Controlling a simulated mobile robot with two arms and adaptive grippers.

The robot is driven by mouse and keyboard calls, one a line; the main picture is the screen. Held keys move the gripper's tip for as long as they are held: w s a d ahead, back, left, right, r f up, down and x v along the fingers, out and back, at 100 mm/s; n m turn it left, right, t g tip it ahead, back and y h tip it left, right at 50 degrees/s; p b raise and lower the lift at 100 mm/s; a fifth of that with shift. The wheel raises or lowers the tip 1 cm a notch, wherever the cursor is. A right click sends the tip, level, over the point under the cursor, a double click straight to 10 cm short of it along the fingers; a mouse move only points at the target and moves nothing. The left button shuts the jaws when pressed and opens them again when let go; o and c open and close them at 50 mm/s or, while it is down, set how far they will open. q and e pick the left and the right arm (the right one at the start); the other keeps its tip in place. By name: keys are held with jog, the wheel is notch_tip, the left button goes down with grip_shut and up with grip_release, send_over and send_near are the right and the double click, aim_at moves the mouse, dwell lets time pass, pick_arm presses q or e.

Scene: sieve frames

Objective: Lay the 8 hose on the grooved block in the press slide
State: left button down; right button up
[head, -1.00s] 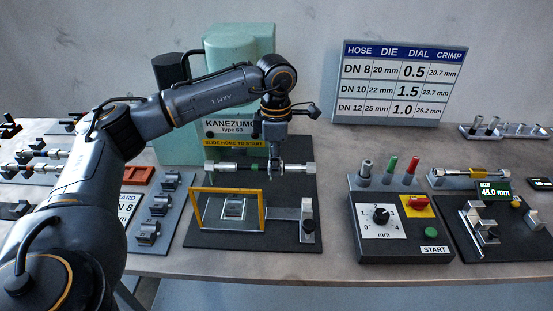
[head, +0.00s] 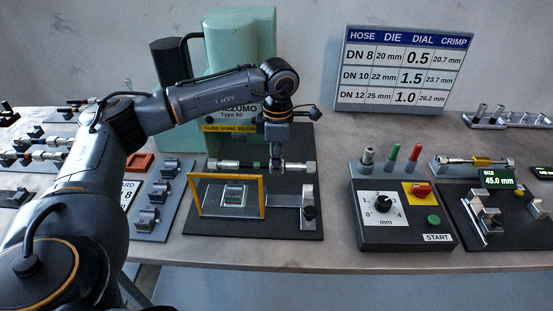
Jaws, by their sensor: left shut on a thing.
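My left gripper (head: 277,166) is shut on the hose (head: 237,164), right of the hose's green band. The hose lies level from left to right, dark with silver fittings at both ends. It appears just behind the top bar of the yellow frame at the press (head: 210,211). The grooved block (head: 234,194) is a small silver piece on a pale plate, seen through that frame. The hose looks held up and apart from the block; its exact height is hard to tell. My right gripper is not in view.
A control box (head: 400,238) with a dial and a START button stands right of the press. A rack of grey dies (head: 152,224) is to the left. More hoses (head: 40,142) lie at far left. A gauge with green display (head: 497,178) stands at far right.

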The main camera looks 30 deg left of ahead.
pick_arm(q)
notch_tip(320, 180, down, 3)
jog(key=shift+r+b, duration=0.1)
jog(key=shift+b, duration=0.8)
jog(key=shift+f+b, duration=1.9)
jog(key=shift+f, duration=0.65)
jog(key=shift+f+b, duration=0.55)
jog(key=shift+f, duration=0.05)
jog(key=c, duration=1)
grip_release()
notch_tip(320, 180, up, 12)
jog(key=shift+r, duration=0.1)
jog(key=shift+d, duration=0.1)
